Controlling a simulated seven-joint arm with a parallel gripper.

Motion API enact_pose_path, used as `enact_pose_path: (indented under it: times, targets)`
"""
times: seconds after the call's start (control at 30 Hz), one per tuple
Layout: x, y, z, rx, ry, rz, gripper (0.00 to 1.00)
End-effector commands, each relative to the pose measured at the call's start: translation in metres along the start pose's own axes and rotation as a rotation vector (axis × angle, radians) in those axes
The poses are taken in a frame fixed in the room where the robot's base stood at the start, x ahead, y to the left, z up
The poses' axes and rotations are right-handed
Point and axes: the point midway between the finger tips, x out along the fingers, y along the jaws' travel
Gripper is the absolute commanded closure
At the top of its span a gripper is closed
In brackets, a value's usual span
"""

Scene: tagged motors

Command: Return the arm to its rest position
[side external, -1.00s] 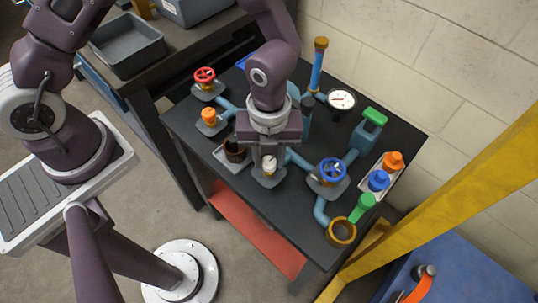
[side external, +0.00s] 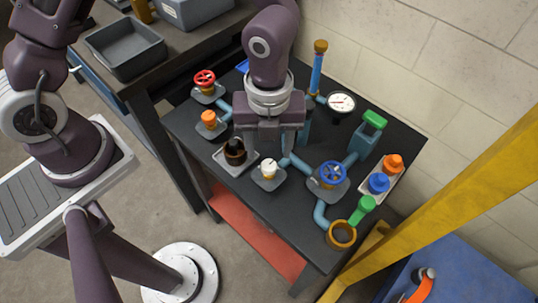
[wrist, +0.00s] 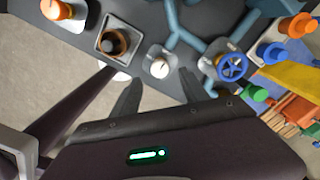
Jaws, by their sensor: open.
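My gripper (side external: 276,150) is open and empty above the dark workbench (side external: 292,225), fingers pointing down. In the side view it is behind the white-capped fitting (side external: 268,170), which stands upright on a grey base plate, apart from the fingers. In the wrist view, my two fingers (wrist: 158,92) show spread apart with nothing between them. The white-capped fitting (wrist: 159,67) is just beyond them in that view. My gripper hides part of the blue pipework behind it.
A brown cup (side external: 235,152) stands on a small tray. An orange knob (side external: 209,118), a red valve wheel (side external: 205,77), a blue valve wheel (side external: 332,172), a gauge (side external: 341,102) and a tall blue post (side external: 317,68) stand around the bench. A yellow beam (side external: 440,205) is at right.

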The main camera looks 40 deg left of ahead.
Motion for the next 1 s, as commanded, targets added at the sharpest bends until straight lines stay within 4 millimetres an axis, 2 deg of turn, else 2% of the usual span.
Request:
enact_pose_path:
  times: [0.13, 0.4, 0.47, 0.53, 0.63, 0.73, 0.8, 0.9, 1.0]
  targets:
    - [-0.016, 0.0, 0.0, -0.001, -0.001, 0.0, 0.48]
    - [-0.018, 0.0, 0.0, -0.001, 0.0, 0.001, 0.48]
    - [-0.022, 0.003, 0.004, -0.029, -0.015, 0.0, 0.48]
    - [-0.039, 0.013, 0.019, -0.141, -0.068, -0.004, 0.48]
    - [-0.084, 0.045, 0.051, -0.485, -0.185, -0.042, 0.48]
    - [-0.134, 0.09, 0.07, -0.932, -0.257, -0.136, 0.48]
    - [-0.163, 0.12, 0.072, -1.251, -0.255, -0.228, 0.48]
    - [-0.193, 0.158, 0.063, -1.681, -0.166, -0.371, 0.48]
    - [-0.209, 0.183, 0.048, -2.011, -0.009, -0.486, 0.48]
